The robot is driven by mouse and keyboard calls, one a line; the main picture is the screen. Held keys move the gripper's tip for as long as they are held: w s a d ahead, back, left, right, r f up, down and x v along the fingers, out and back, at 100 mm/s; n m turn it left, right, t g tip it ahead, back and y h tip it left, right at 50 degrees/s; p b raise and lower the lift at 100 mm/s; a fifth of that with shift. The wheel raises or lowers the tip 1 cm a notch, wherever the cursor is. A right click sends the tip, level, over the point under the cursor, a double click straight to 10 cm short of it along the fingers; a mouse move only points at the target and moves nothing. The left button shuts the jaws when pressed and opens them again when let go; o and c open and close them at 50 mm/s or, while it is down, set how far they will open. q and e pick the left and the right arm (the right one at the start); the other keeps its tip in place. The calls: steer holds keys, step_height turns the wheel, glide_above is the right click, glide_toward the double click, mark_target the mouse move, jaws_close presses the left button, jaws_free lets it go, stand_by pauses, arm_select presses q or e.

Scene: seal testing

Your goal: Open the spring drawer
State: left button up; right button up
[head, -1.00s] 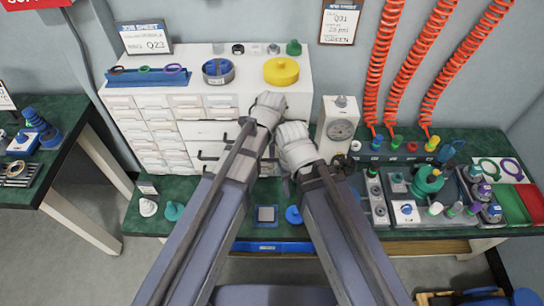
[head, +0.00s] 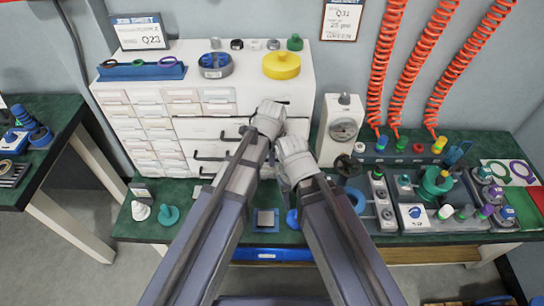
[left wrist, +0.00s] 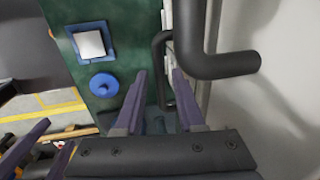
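The white drawer cabinet (head: 222,108) stands at the back of the green bench, with small labelled drawers on the left and wide drawers with black handles (head: 210,157) on the right. Labels are too small to read, so I cannot tell which is the spring drawer. My left gripper (left wrist: 157,73) is open; a black drawer handle (left wrist: 155,60) shows between its fingers, contact unclear. A second handle (left wrist: 225,66) is closer to the camera. In the head view my wrists hide the fingertips. My right gripper (left wrist: 58,134) shows at lower left in the left wrist view, its fingers apart.
A white gauge unit (head: 342,128) stands right of the cabinet. A yellow round part (head: 281,65) and a blue rack (head: 142,73) sit on top. A blue disc (left wrist: 104,84) and a square plate (left wrist: 89,44) lie on the bench. Fixtures crowd the bench's right side.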

arm_select(q)
jaws_close()
stand_by(1.2)
